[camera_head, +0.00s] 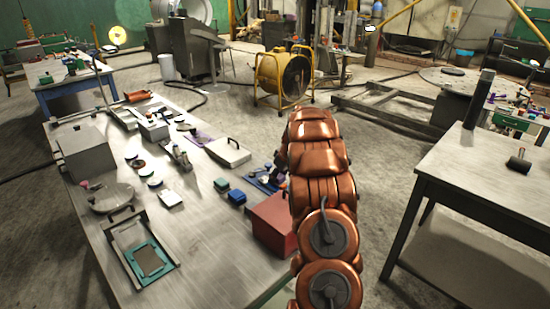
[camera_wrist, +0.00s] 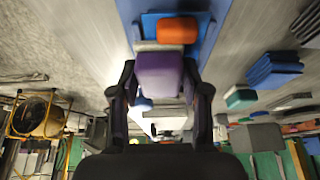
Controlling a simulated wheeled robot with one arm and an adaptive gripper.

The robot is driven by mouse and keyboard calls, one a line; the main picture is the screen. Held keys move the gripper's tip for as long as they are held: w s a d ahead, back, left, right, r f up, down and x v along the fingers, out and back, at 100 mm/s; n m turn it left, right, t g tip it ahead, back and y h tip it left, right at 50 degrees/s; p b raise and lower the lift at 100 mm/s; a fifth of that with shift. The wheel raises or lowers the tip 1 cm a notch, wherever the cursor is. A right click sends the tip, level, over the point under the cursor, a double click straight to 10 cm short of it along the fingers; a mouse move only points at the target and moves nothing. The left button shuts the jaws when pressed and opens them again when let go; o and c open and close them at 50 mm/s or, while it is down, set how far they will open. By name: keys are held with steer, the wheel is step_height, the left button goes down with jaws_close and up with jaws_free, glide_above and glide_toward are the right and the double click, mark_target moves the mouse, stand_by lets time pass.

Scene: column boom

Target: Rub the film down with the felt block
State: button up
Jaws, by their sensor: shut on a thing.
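In the wrist view my gripper (camera_wrist: 160,78) is shut on a purple block (camera_wrist: 160,70) with a pale grey layer along one side, which looks like the felt block. A blue tray (camera_wrist: 203,45) with an orange piece (camera_wrist: 177,30) on it lies just beyond the block. I cannot tell whether the block is clear of the tray. In the head view my arm mostly hides the gripper and the block; part of the blue tray (camera_head: 262,183) shows beside it. A grey patch with a teal border (camera_head: 147,260), possibly the film, lies in a framed board at the bench's front left.
Close to the tray stand a red box (camera_head: 272,224), a blue block (camera_head: 237,197), a green block (camera_head: 221,184) and a white case (camera_head: 228,152). A round plate (camera_head: 112,197) and grey box (camera_head: 87,153) are farther left. The bench's front middle is bare.

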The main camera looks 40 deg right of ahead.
mark_target(269, 185)
steer(key=shift+a+p, duration=0.35)
steer(key=shift+a, duration=1.55)
steer(key=shift+w+d+f, duration=0.1)
steer(key=shift+d, duration=0.15)
steer(key=shift+d+b, duration=0.5)
steer(key=shift+d, duration=1.4)
steer(key=shift+f, duration=0.1)
steer(key=shift+a+b, duration=1.7)
steer(key=shift+a, duration=0.35)
steer(key=shift+d+b, duration=0.35)
steer(key=shift+d, duration=1.7)
steer(key=shift+d+r, duration=0.15)
steer(key=shift+r, duration=0.2)
step_height(269, 185, up, 3)
steer(key=shift+f, duration=0.15)
steer(key=shift+r, duration=2.6)
